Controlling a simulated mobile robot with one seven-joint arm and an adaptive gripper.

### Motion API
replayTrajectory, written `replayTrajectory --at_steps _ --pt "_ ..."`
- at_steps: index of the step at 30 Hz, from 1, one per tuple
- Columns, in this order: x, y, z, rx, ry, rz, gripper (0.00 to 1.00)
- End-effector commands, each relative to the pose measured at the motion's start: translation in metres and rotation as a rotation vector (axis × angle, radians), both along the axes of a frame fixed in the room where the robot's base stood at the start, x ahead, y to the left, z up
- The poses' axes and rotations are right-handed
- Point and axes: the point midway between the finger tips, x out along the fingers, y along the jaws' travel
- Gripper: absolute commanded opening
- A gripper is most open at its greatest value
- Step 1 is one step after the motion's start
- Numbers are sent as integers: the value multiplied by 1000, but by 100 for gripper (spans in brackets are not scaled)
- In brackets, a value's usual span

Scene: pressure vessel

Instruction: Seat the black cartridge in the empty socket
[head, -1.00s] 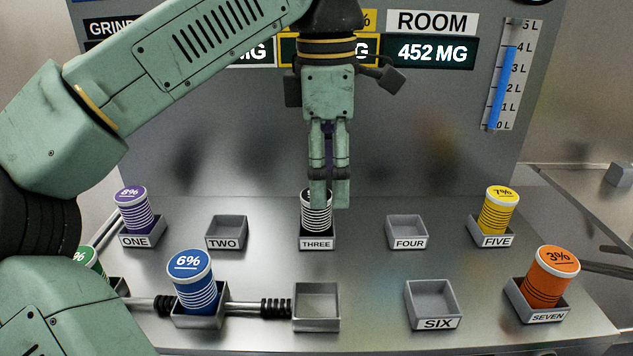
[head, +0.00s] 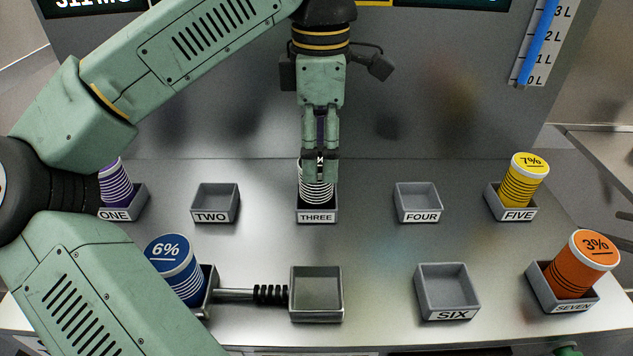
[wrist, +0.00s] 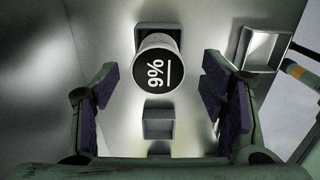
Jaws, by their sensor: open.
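The black cartridge (head: 316,194), white-striped, stands in the socket labelled THREE (head: 316,217). Its black cap, marked 9%, shows in the wrist view (wrist: 157,72). My gripper (head: 320,178) is over the cartridge and hides much of its top in the head view. In the wrist view the fingers (wrist: 157,88) are spread wide, with the cap between them in the picture and clear space on both sides. An empty unlabelled metal socket (head: 316,318), joined to a pipe on its left, is at the front middle.
Sockets TWO (head: 215,203), FOUR (head: 418,203) and SIX (head: 447,292) are empty. Purple (head: 116,186), blue (head: 180,275), yellow (head: 521,184) and orange (head: 574,268) cartridges stand in other sockets. A grey panel (head: 420,110) rises behind.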

Motion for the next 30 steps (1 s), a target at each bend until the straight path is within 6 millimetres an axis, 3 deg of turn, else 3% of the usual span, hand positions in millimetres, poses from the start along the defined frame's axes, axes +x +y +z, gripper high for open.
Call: replayTrajectory --at_steps 7,16,30 --pt "0 5 -33 0 3 -1 66" --pt "1 5 -38 0 0 0 65" --pt "1 4 -37 0 0 0 34"
